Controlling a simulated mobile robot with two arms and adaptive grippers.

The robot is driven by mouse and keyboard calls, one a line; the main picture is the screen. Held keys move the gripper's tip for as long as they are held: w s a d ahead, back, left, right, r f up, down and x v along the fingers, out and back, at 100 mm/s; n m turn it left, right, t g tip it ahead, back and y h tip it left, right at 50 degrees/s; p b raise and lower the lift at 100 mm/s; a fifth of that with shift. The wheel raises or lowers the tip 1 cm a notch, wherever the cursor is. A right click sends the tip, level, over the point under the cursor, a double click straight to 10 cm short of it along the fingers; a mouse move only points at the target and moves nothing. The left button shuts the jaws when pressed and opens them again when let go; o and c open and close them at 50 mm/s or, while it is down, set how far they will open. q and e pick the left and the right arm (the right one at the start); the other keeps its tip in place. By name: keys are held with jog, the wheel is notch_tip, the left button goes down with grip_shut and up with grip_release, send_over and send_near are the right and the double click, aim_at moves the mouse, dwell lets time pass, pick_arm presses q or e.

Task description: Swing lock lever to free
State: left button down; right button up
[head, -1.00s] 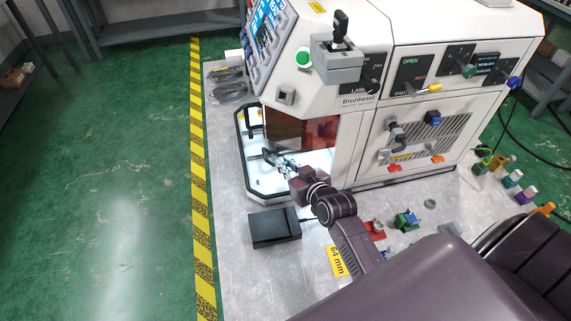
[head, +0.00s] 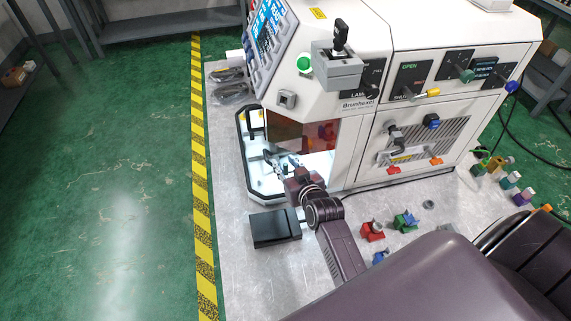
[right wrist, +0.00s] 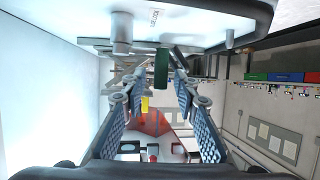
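My right gripper (head: 282,160) reaches in at the front left opening of the white machine (head: 372,107), over the lit tray area. In the right wrist view its two fingers (right wrist: 155,82) are open and spread. A dark green upright piece (right wrist: 161,68), perhaps the lever's handle, shows between the fingertips. Whether the fingers touch it I cannot tell. A pale plate with small lettering and a round peg (right wrist: 122,40) lies above it in that view. In the head view the lever itself cannot be made out clearly. My left gripper is not in view.
An orange tinted window (head: 300,133) hangs just above my right gripper. A black box (head: 275,228) sits on the grey bench in front. Red (head: 372,231) and green (head: 406,222) fixtures stand right of my forearm. A black-rimmed tray (head: 247,172) borders the opening.

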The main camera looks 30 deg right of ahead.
jog(key=shift+s, duration=0.1)
jog(key=v, duration=1.1)
jog(key=shift+s+r, duration=0.25)
jog(key=shift+s, duration=0.05)
jog(key=shift+a+f, duration=0.1)
